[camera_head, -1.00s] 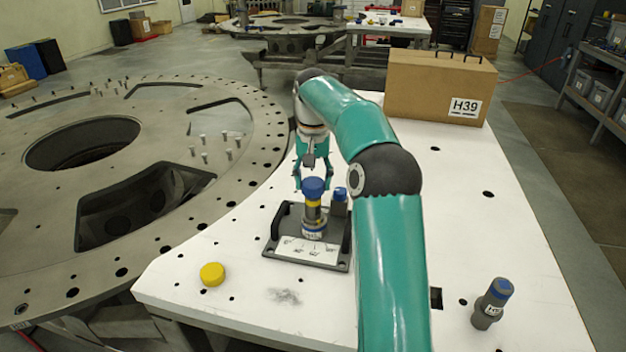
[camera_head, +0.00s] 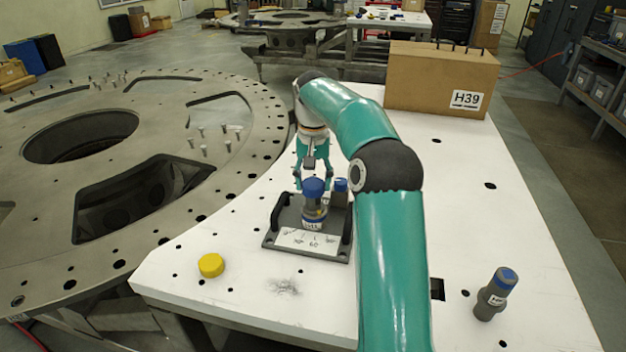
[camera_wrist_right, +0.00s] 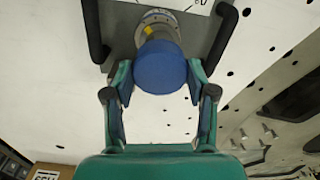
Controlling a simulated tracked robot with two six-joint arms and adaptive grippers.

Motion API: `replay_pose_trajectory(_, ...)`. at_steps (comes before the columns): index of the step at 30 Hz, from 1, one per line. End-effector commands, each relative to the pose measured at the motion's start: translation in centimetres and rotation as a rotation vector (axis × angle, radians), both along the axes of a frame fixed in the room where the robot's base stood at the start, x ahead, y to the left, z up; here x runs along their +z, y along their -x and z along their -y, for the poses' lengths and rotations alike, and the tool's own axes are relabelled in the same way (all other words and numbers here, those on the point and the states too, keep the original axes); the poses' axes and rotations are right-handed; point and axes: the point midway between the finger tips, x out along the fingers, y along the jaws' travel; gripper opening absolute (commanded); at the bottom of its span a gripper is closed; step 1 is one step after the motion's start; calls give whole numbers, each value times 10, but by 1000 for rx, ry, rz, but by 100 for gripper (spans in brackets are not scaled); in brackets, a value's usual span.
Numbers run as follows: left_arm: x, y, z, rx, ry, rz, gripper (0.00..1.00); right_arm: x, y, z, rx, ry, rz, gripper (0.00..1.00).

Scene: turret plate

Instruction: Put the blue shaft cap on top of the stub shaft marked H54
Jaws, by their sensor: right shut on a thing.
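The blue shaft cap (camera_head: 313,187) sits at the top of an upright stub shaft (camera_head: 314,216) in a dark fixture (camera_head: 284,217). In the right wrist view the cap (camera_wrist_right: 160,68) is between the fingertips of my right gripper (camera_wrist_right: 160,80), which is shut on it. The head view shows this gripper (camera_head: 312,178) behind the cap. The shaft's pale collar label is too small to read surely. Whether the cap is fully seated cannot be told. My left gripper is not in view.
A yellow cap (camera_head: 211,265) lies at the front left of the white table (camera_head: 390,290). Another blue-topped grey shaft (camera_head: 496,293) stands at right. A cardboard case marked H39 (camera_head: 440,82) is at the back.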

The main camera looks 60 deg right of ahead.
Motion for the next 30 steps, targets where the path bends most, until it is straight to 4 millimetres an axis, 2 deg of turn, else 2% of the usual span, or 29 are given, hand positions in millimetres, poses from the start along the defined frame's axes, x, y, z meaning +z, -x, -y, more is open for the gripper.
replay_pose_trajectory(10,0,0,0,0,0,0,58,0,0,0,0,0,0,33)
replay_pose_trajectory(11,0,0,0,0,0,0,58,0,0,0,0,0,0,61)
replay_pose_trajectory(15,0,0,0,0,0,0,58,0,0,0,0,0,0,85)
replay_pose_trajectory(25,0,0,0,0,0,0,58,1,0,0,0,0,0,86)
replay_pose_trajectory(30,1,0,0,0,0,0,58,10,-1,0,1,1,2,86)
